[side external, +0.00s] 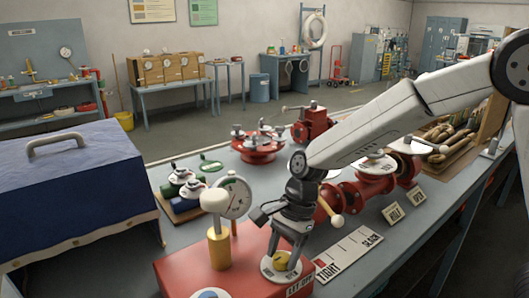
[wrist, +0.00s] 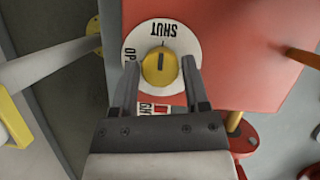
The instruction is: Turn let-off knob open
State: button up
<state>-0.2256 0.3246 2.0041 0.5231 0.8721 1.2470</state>
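The let-off knob is a round yellow knob (wrist: 160,67) with a dark pointer line, on a white dial (wrist: 188,40). In the wrist view the line points toward the word SHUT; OPEN is partly visible at the dial's left. In the side external view the knob (side external: 281,261) sits on a red box (side external: 235,262) beside a LET-OFF label (side external: 300,285). My gripper (wrist: 161,62) has one finger on each side of the knob. The fingers look open, with a narrow gap to the knob. My gripper (side external: 282,256) points down over the dial in the side external view.
A pale-headed yellow post (side external: 217,240) and a round gauge (side external: 233,197) stand left of my gripper. Red valve pipework (side external: 360,188) lies behind it. A TIGHT/SLACK scale (side external: 348,255) lies to the right. A blue-covered box (side external: 75,190) fills the left side.

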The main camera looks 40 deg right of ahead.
grip_shut()
jog(key=shift+n, duration=0.5)
jog(key=n+g, duration=0.1)
jog(key=n, duration=0.2)
jog(key=shift+w+n+g+h, duration=0.15)
jog(key=shift+n+g+h, duration=0.25)
jog(key=n+g+h, duration=0.1)
jog(key=n, duration=0.3)
jog(key=shift+a, duration=0.15)
jog(key=n+h, duration=0.1)
jog(key=n, duration=0.1)
jog(key=n+g, duration=0.1)
jog(key=n, duration=0.2)
jog(key=shift+a+h, duration=0.1)
jog(key=shift+h, duration=0.3)
jog(key=n+h, duration=0.1)
jog(key=n, duration=0.2)
jog(key=shift+w, duration=0.1)
jog(key=shift+n, duration=0.4)
